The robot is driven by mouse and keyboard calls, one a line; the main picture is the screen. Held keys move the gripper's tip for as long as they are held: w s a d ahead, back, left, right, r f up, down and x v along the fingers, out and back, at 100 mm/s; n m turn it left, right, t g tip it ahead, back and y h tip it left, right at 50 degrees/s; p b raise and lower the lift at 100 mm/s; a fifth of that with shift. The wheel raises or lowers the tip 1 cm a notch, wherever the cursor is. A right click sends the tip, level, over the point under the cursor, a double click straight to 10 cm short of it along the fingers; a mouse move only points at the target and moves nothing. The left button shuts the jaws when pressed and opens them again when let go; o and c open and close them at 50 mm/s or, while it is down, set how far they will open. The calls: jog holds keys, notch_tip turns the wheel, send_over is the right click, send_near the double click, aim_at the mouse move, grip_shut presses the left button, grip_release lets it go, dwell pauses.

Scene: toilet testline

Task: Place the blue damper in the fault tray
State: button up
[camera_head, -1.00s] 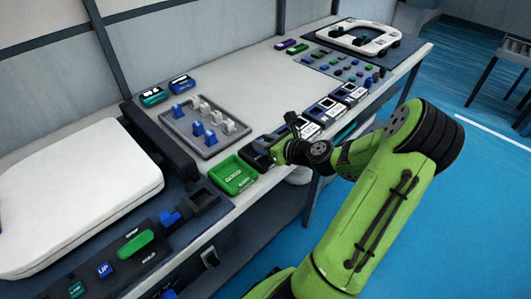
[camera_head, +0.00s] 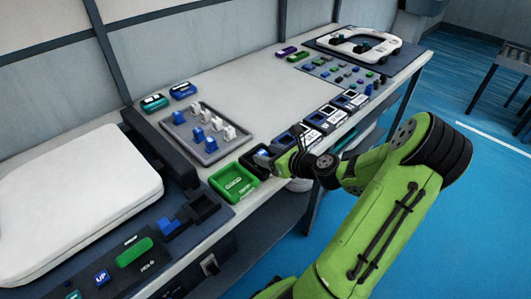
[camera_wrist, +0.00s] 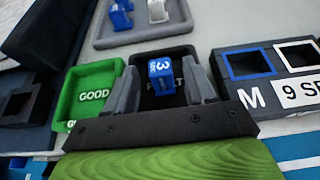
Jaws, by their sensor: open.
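A blue damper (camera_wrist: 161,82) with a white "3" on it stands in the black fault tray (camera_wrist: 152,56), whose label is partly covered by the damper. My gripper (camera_wrist: 172,80) is open, with one finger on each side of the damper. Gaps show between the damper and both fingers in the wrist view. In the head view my gripper (camera_head: 268,158) is over the fault tray, just right of the green tray, and hides most of it.
The green "GOOD" tray (camera_head: 233,183) adjoins on the left and looks empty. A grey tray (camera_head: 207,135) with several blue and white dampers lies behind. Label boxes (camera_head: 327,118) line the bench edge to the right. A white toilet lid (camera_head: 75,200) lies at the left.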

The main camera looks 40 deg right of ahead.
jog(key=p+v, duration=0.3)
jog(key=v, duration=0.7)
jog(key=w+a+n+g+y, duration=0.2)
jog(key=a+n+g, duration=0.6)
jog(key=a+n, duration=0.85)
jog(key=s+a+r+n+h, duration=0.2)
jog(key=s+a+r+n, duration=0.8)
jog(key=n, duration=0.9)
jog(key=shift+v, duration=0.75)
jog(key=shift+r, duration=0.1)
